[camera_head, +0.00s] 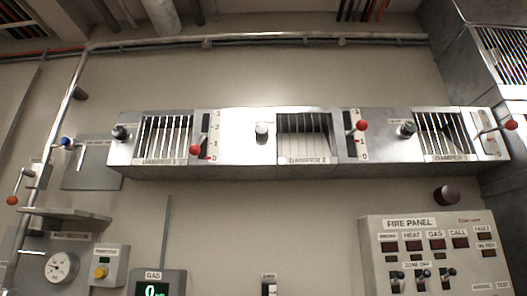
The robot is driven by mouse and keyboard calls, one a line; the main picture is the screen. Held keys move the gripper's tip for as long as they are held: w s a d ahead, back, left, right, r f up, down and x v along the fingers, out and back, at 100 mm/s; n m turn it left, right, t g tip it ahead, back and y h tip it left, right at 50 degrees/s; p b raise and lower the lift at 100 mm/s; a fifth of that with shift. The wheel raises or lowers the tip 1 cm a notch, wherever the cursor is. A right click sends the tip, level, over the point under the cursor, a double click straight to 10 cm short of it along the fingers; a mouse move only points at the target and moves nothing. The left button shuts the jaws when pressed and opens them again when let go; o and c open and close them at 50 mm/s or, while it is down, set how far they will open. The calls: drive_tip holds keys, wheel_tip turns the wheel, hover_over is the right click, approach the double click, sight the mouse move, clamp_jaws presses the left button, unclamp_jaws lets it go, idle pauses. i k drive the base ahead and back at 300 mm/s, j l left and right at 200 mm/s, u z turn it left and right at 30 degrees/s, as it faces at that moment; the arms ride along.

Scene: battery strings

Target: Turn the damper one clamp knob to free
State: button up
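The damper one grille (166,137) is at the left end of a long metal duct box high on the wall, with its name plate (160,161) below the slats. A dark clamp knob (121,132) sits just left of the grille. A small label above it is too small to read, and I cannot tell the knob's setting. Right of the grille, a red-ball lever (196,150) stands low on a numbered scale, near the 0 to 1 marks. My gripper is not in view.
Damper two has a pale knob (262,132) and a red-ball lever (362,126); damper three has a dark knob (407,129). A vertical pipe (66,110) and blue-handled valve (66,143) stand left of the box. The fire panel (408,222) is below right.

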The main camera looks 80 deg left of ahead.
sight(120, 133)
drive_tip(key=u, duration=2.1)
drive_tip(key=j+u, duration=0.15)
drive_tip(key=j, duration=0.45)
drive_tip(key=i+j+u, duration=0.15)
drive_tip(key=j, duration=0.4)
drive_tip(key=j+u, duration=0.15)
drive_tip(key=j, duration=0.45)
drive_tip(key=i, duration=0.05)
